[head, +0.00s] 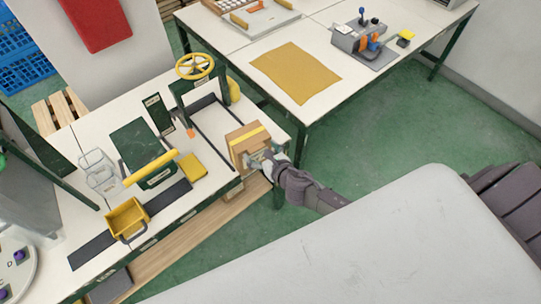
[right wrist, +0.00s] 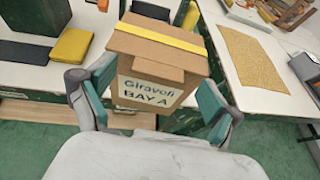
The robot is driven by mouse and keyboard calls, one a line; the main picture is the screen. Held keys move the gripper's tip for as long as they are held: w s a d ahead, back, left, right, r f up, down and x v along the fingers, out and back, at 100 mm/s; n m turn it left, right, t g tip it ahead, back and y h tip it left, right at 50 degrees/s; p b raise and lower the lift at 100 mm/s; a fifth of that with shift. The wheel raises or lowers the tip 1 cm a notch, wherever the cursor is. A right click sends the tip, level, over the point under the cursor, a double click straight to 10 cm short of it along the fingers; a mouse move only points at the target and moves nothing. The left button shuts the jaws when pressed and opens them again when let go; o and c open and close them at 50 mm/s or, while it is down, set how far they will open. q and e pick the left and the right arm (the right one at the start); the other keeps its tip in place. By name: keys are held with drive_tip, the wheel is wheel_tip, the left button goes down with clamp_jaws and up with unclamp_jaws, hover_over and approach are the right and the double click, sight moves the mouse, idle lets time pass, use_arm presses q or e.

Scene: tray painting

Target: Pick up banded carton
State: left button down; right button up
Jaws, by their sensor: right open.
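The banded carton (head: 246,145) is a brown cardboard box with a yellow band over its top. It stands at the right end of the near workbench. In the right wrist view the carton (right wrist: 158,62) shows a white label reading "Giravolt BAY A" on the side facing me. My right gripper (head: 262,158) is at the carton's near side. In the right wrist view its two teal-padded fingers (right wrist: 154,95) are open, one on each side of the carton's near face. I cannot tell whether the pads touch it. My left gripper is not in view.
A green press with a yellow handwheel (head: 195,66) stands behind the carton. A yellow block (head: 193,166), a green box with a yellow handle (head: 150,165) and a yellow bin (head: 127,218) are to the left. Another table with a mustard mat (head: 296,72) stands at the back.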

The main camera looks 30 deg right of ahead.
drive_tip(key=v, duration=1)
drive_tip(key=shift+s, duration=0.2)
drive_tip(key=shift+r, duration=0.1)
